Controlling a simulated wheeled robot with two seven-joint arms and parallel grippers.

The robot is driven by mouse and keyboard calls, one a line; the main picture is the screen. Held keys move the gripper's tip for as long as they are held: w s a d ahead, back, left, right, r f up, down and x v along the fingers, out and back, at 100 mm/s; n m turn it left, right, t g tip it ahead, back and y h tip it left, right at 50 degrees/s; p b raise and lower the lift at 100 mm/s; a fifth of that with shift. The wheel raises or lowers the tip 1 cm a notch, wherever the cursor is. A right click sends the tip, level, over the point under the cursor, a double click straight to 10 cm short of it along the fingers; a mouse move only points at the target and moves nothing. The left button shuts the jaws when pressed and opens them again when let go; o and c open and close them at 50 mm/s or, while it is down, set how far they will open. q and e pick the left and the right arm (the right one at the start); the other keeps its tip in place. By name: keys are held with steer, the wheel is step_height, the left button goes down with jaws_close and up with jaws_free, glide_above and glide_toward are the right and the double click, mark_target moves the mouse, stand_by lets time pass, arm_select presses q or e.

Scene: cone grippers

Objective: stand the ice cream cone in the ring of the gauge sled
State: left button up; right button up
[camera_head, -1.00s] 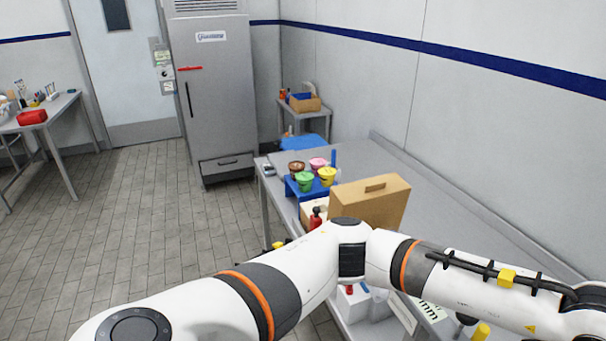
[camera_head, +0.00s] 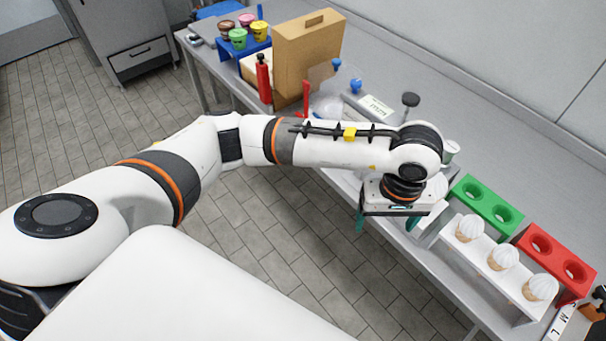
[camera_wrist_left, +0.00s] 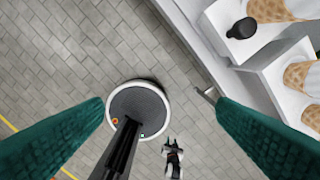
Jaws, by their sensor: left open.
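Several ice cream cones with white tops, such as this cone (camera_head: 503,257), stand in a row in a white rack (camera_head: 522,304) at the lower right. Their waffle sides show at the right of the left wrist view, as on this cone (camera_wrist_left: 298,76). My left gripper (camera_head: 386,222) is open and empty, pointing down just left of the rack, over the table's front edge and the floor.
A green holder (camera_head: 487,204) and a red holder (camera_head: 556,258), both with holes, stand behind the rack. A tan box (camera_head: 308,58), a red bottle (camera_head: 264,78) and colourful tubs (camera_head: 238,39) stand at the table's far end. A black knob (camera_wrist_left: 240,28) is beside the cones.

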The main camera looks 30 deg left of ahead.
arm_select(q)
steer(key=s+a+f+m+b, duration=0.1)
steer(key=s+a+f+m, duration=0.2)
steer(key=a+f, duration=0.3)
steer(key=s+a+f+m+b, duration=0.1)
steer(key=s+a+f+m, duration=0.2)
steer(key=a+f, duration=0.3)
steer(key=shift+s+a+f+b, duration=0.35)
steer(key=shift+s+f, duration=0.15)
steer(key=shift+f, duration=0.7)
